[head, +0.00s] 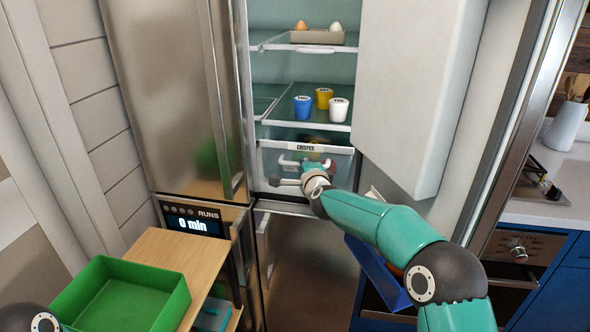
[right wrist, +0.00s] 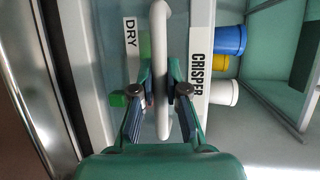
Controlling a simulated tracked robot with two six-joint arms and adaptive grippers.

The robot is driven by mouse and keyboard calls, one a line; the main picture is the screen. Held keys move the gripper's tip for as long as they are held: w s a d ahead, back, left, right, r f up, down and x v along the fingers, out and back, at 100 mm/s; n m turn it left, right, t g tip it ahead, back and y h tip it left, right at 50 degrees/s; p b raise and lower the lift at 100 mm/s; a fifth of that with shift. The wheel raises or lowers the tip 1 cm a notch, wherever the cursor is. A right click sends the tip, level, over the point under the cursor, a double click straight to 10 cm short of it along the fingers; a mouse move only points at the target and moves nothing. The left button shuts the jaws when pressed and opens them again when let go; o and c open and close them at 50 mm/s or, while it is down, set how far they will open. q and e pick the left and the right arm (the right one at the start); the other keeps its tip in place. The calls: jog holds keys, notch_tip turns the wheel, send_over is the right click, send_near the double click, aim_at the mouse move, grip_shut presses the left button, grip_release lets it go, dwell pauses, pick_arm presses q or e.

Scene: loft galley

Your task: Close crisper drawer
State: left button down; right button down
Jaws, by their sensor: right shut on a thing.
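The crisper drawer (head: 342,160) is the clear bin with a white top rim low in the open fridge, below the cups' shelf. Its "CRISPER" label also shows in the right wrist view (right wrist: 199,70). Its front stands at the fridge opening; I cannot tell exactly how far out it is. My right gripper (head: 291,172) is at the drawer front. In the right wrist view its two fingers (right wrist: 161,88) are on either side of the pale bar handle (right wrist: 160,40) and shut on it. My left gripper is out of view.
Blue (head: 302,107), yellow (head: 324,97) and white (head: 338,109) cups stand on the shelf above; eggs (head: 301,26) sit higher. The open fridge door (head: 415,90) hangs at right. A green bin (head: 120,290) is on a wooden top at lower left.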

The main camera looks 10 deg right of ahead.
jog(key=shift+s+a+f, duration=0.1)
jog(key=shift+s+f, duration=0.05)
jog(key=shift+f, duration=0.05)
jog(key=c, duration=1.2)
grip_release()
jog(key=shift+r, duration=0.1)
jog(key=shift+s, duration=0.1)
jog(key=s, duration=0.3)
jog(key=s+r, duration=0.1)
jog(key=s, duration=0.3)
jog(key=s+r, duration=0.1)
jog(key=s, duration=0.3)
jog(key=shift+s+d, duration=0.25)
jog(key=shift+d, duration=0.15)
